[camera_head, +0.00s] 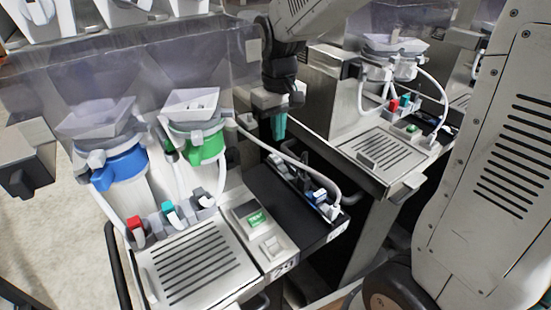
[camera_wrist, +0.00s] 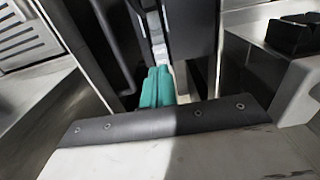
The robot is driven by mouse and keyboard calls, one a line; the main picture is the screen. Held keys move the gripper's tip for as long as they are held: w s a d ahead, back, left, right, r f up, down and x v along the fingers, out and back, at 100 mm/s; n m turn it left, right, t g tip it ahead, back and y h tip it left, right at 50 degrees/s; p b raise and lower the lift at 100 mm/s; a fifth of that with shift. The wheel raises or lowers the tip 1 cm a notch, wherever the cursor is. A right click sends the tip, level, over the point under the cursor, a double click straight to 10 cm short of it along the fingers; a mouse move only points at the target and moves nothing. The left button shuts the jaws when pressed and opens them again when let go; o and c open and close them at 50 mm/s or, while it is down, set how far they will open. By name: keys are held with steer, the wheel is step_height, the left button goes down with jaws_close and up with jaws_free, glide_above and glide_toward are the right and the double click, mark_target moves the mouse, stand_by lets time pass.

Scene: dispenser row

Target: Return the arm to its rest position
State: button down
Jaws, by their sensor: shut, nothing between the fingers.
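My gripper (camera_head: 279,126) hangs from my arm near the upper middle of the head view, with its teal fingers pointing down. In the wrist view the teal fingers (camera_wrist: 158,87) are together, with nothing between them. The gripper is over the gap between the left dispenser (camera_head: 205,265) and the right dispenser (camera_head: 375,160). It appears apart from both, though the exact distance is hard to tell. My arm comes down from the top of the head view.
The left dispenser has a blue-collared hopper (camera_head: 118,167), a green-collared hopper (camera_head: 205,146) and a green button (camera_head: 256,218). A black module with a white hose (camera_head: 290,160) lies below my gripper. A grey handle (camera_head: 27,158) juts in at left. Dark gaps separate the units.

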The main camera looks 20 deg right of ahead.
steer(key=shift+r, duration=0.25)
stand_by(0.3)
steer(key=s+d+r+m, duration=0.1)
steer(key=s+r, duration=0.2)
steer(key=s, duration=0.8)
steer(key=s+d+r+m+t, duration=0.1)
steer(key=s+d+r, duration=0.1)
steer(key=s, duration=1)
steer(key=shift+r, duration=0.4)
